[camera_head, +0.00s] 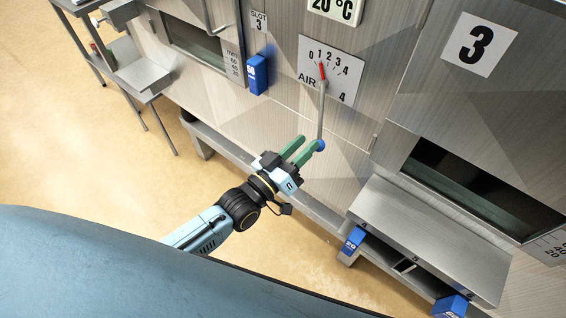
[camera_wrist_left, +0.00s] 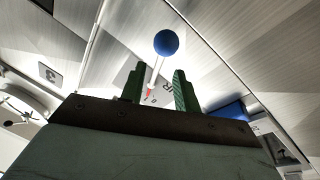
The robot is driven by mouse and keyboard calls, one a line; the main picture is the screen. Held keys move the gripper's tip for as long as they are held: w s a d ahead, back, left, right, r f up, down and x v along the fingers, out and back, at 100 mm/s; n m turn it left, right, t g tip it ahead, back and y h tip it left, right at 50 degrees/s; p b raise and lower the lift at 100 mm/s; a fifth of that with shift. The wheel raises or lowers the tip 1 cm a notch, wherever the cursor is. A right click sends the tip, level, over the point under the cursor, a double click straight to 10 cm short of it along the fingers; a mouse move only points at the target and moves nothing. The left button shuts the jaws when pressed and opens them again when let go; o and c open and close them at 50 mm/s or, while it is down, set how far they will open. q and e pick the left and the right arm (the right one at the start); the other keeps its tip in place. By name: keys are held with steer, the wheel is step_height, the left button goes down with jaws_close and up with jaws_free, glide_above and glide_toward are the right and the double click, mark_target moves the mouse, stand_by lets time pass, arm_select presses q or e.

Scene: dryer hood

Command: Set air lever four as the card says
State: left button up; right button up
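The air lever four (camera_head: 321,115) is a grey rod that hangs from a dial plate (camera_head: 344,90) marked AIR, 0 to 4, with a 4 at its lower corner. Its red pointer (camera_head: 322,71) stands close to the 1. The rod ends in a blue ball knob (camera_head: 320,146), which also shows in the left wrist view (camera_wrist_left: 166,43). My left gripper (camera_head: 310,143) is open, its green fingers next to the knob. In the left wrist view the rod appears between the fingers (camera_wrist_left: 155,85); contact cannot be told. I cannot make out the card. My right gripper is out of view.
A blue block (camera_head: 257,76) sits under the SLOT 3 label, left of the dial. A metal ledge (camera_head: 430,235) with blue blocks (camera_head: 352,240) juts out at the lower right, below a dark opening. A side table (camera_head: 135,70) stands at the upper left. Open floor lies left.

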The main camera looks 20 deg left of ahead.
arm_select(q)
steer(key=v, duration=0.7)
steer(key=shift+s, duration=0.15)
steer(key=s+a+f+g+y, duration=0.2)
steer(key=s+a+f+g, duration=0.1)
steer(key=f, duration=0.7)
steer(key=s+a+f+m+g+y+b, duration=0.1)
steer(key=s+a+f+g+y, duration=0.15)
steer(key=f, duration=0.75)
steer(key=s+a+f+g+y, duration=0.2)
steer(key=s+f, duration=0.1)
steer(key=f, duration=0.7)
steer(key=s+a+f+g, duration=0.1)
steer(key=s+f+g, duration=0.2)
steer(key=s, duration=0.6)
steer(key=s+a+f+g+y, duration=0.1)
steer(key=s+f+g, duration=0.2)
steer(key=s+f, duration=0.4)
steer(key=s+a+f+m+g+y+b, duration=0.1)
steer(key=s+f, duration=0.4)
steer(key=s, duration=0.5)
steer(key=shift+s+a+f+g, duration=0.3)
steer(key=shift+a+g, duration=0.35)
steer(key=shift+g, duration=0.6)
